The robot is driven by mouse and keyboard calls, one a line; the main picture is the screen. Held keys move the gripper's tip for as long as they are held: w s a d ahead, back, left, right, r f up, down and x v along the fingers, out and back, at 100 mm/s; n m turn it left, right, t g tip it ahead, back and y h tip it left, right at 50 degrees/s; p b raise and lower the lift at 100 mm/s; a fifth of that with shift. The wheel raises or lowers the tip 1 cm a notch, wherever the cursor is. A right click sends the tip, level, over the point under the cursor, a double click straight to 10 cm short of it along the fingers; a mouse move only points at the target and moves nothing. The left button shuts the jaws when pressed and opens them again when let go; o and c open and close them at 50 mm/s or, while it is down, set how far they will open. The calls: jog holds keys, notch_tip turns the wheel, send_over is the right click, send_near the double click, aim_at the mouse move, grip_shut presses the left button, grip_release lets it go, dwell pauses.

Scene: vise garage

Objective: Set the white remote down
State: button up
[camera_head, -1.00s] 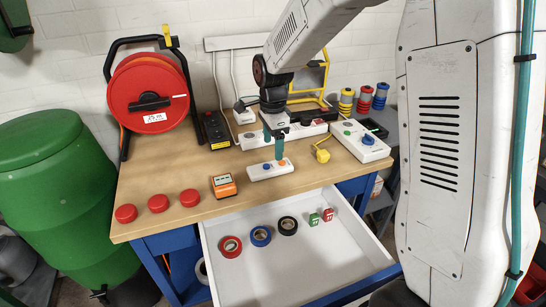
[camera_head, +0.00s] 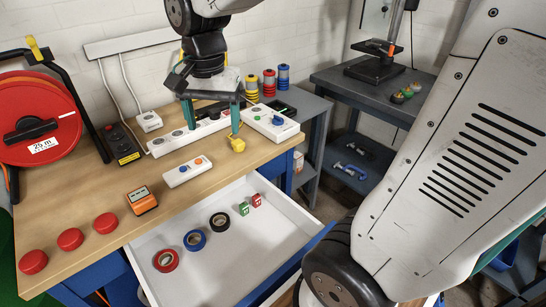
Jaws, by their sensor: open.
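The white remote (camera_head: 189,172), a slim white block with a blue and an orange button, lies flat on the wooden workbench (camera_head: 105,190) near its front edge, just behind the open drawer. My gripper (camera_head: 213,131) is open, its two teal fingers spread wide and pointing down. It is behind and to the right of the remote, apart from it, in front of the long white power strip.
An orange meter (camera_head: 142,200) and several red discs (camera_head: 70,239) lie left of the remote. A yellow plug (camera_head: 237,144) and a white control box (camera_head: 270,122) are to the right. The open drawer (camera_head: 285,235) holds tape rolls and small red and green items.

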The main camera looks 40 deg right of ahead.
jog(key=s+d+n, duration=0.1)
jog(key=s+n, duration=0.8)
jog(key=s, duration=0.8)
jog(key=shift+s+f+n+t, duration=0.15)
jog(key=shift+f+n+t, duration=0.1)
jog(key=shift+n+t, duration=0.05)
